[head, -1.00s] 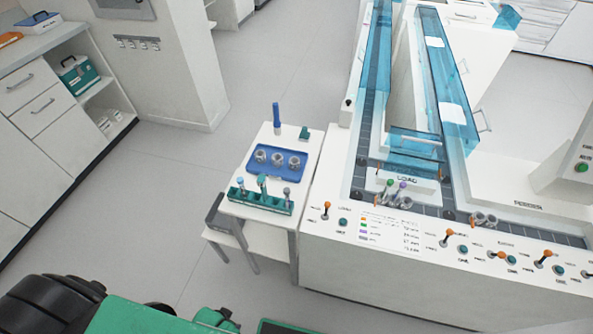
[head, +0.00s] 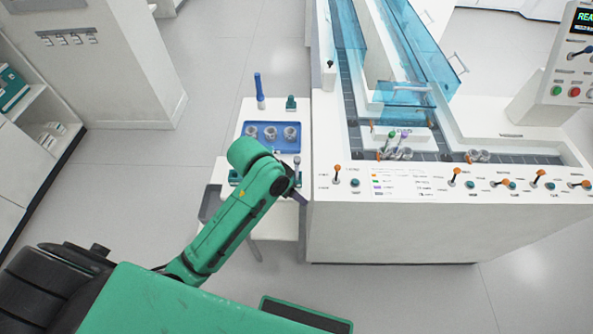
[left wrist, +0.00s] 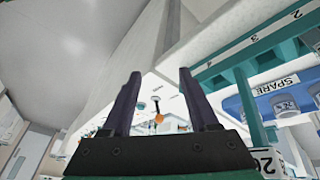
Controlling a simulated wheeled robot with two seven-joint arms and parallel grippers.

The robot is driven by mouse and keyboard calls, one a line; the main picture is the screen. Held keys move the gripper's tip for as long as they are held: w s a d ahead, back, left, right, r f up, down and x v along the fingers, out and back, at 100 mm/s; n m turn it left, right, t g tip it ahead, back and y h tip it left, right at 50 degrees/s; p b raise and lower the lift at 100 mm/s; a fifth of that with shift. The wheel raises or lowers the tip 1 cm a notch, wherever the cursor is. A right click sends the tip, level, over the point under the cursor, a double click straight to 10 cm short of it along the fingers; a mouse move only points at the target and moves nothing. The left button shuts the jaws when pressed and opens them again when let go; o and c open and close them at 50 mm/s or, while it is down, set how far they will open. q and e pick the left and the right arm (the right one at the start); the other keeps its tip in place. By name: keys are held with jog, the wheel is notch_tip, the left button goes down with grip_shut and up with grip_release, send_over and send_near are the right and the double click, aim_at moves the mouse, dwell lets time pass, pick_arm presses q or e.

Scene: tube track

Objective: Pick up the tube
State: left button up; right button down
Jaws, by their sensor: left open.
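On the small white side table, the green tube rack (head: 234,178) is mostly hidden behind my left arm in the head view. One grey-topped tube (head: 297,162) shows beside the arm. My left gripper (head: 301,197) is at the table's front right, by the rack, with its jaws partly hidden. In the left wrist view my left gripper (left wrist: 157,72) is open with nothing between its fingers. The numbered green rack (left wrist: 250,45) lies to the right of the fingers there. My right gripper is not in view.
A blue tray (head: 262,147) with three grey holders sits behind the rack. A tall blue object (head: 260,92) and a small green one (head: 291,103) stand behind it. The white track machine (head: 400,220), with levers along its front, borders the table's right. Floor is clear left.

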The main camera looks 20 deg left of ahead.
aim_at(297, 168)
pick_arm(q)
jog(key=w+d+r+m+g, duration=0.1)
jog(key=w+d+r+m, duration=0.25)
jog(key=r, duration=0.25)
jog(key=w+a+r+m+g+y, duration=0.25)
jog(key=a+r+y, duration=0.2)
jog(key=r, duration=0.55)
jog(key=shift+n+t+h, duration=0.25)
jog(key=shift+n+h, duration=0.05)
jog(key=shift+h, duration=0.15)
jog(key=f, duration=1)
jog(key=w+f, duration=0.1)
jog(key=f, duration=0.3)
jog(key=shift+f+p, duration=0.35)
jog(key=shift+f, duration=0.05)
grip_shut()
